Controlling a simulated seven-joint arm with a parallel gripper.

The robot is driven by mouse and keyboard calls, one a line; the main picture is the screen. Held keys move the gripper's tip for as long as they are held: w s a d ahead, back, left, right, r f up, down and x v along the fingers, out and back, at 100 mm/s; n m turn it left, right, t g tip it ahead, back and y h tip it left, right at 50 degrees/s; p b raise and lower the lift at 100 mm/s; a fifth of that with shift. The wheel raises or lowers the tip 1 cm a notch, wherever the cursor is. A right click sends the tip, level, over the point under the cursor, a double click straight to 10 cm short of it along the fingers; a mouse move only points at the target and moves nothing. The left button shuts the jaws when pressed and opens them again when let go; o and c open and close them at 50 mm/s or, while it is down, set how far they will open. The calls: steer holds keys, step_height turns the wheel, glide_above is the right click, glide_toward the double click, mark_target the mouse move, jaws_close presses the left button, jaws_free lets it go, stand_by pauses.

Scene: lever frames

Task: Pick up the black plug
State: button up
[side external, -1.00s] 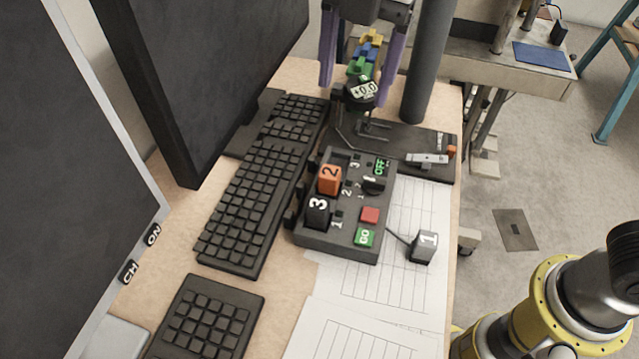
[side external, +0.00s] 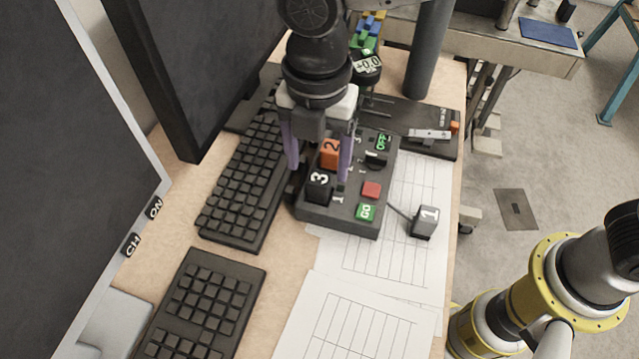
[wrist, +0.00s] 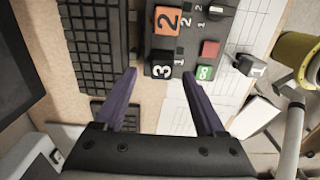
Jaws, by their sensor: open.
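The black plug (side external: 319,187), a block marked with a white 3, stands in the front left part of a dark control box (side external: 352,222). An orange plug (side external: 330,154) marked 2 stands just behind it. My gripper (side external: 318,174) is open and empty above the box, its purple fingers appearing on either side of the plugs. In the wrist view the black plug (wrist: 162,66) shows just beyond the gap between my fingertips (wrist: 160,74). I cannot tell the exact height of the fingertips above the box.
A grey plug (side external: 425,222) marked 1 lies on paper sheets right of the box, on a cable. The box has a red button (side external: 371,190) and a green GO button (side external: 366,212). A keyboard (side external: 240,185) lies close on the left.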

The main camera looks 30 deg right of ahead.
mark_target(319, 178)
steer(key=shift+s+f, duration=0.15)
steer(key=shift+f, duration=2.2)
jaws_close()
